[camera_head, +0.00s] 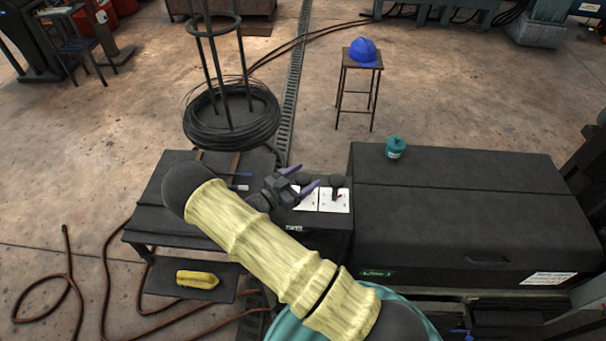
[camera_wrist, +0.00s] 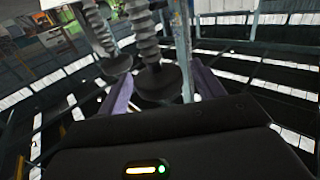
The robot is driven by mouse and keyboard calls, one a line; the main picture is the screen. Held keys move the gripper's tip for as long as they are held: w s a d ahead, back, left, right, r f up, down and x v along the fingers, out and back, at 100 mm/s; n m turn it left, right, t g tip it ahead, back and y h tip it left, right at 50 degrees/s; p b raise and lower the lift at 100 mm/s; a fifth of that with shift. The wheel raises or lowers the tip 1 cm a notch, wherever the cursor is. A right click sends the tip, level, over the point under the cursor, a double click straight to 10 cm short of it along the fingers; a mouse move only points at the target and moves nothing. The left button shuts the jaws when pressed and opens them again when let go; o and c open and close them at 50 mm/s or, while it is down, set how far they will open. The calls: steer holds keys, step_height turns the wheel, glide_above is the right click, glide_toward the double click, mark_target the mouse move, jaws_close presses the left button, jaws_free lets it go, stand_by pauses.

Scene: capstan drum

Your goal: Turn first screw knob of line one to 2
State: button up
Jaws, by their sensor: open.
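Two dark screw knobs stand at the white-plated panel in the head view, a left knob (camera_head: 303,179) and a right knob (camera_head: 337,182). My gripper (camera_head: 309,174) is open, its purple fingers at the left knob. In the wrist view, a ribbed shaft with a dark round end (camera_wrist: 160,84) lies between the spread fingers of my gripper (camera_wrist: 160,72). A second ribbed shaft with a round end (camera_wrist: 117,65) is just left of it. I cannot tell whether either finger touches a knob. Some plate markings show, too small to read.
A large dark cabinet (camera_head: 460,215) stands right of the panel, with a teal container (camera_head: 395,148) on top. A dark table (camera_head: 165,215) is at the left, with a wire coil (camera_head: 232,118) behind it. A blue helmet (camera_head: 364,52) rests on a stool.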

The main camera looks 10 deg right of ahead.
steer(key=c, duration=1)
steer(key=shift+o, duration=0.2)
steer(key=shift+n+t, duration=0.3)
steer(key=shift+t, duration=0.2)
steer(key=n+t+y+b, duration=0.2)
steer(key=n+t+y, duration=0.1)
steer(key=shift+f+t, duration=0.15)
steer(key=shift+t, duration=0.25)
steer(key=n+t+y+b, duration=0.2)
steer(key=n+t+y, duration=0.1)
steer(key=y, duration=0.1)
steer(key=shift+d+n, duration=0.1)
steer(key=shift+n, duration=0.2)
steer(key=n+t+y, duration=0.1)
steer(key=y, duration=0.1)
steer(key=n+t+y+b, duration=0.1)
steer(key=n+y, duration=0.1)
steer(key=y, duration=0.1)
steer(key=shift+n+y+b, duration=0.5)
steer(key=shift+n+y, duration=0.5)
steer(key=shift+y, duration=0.6)
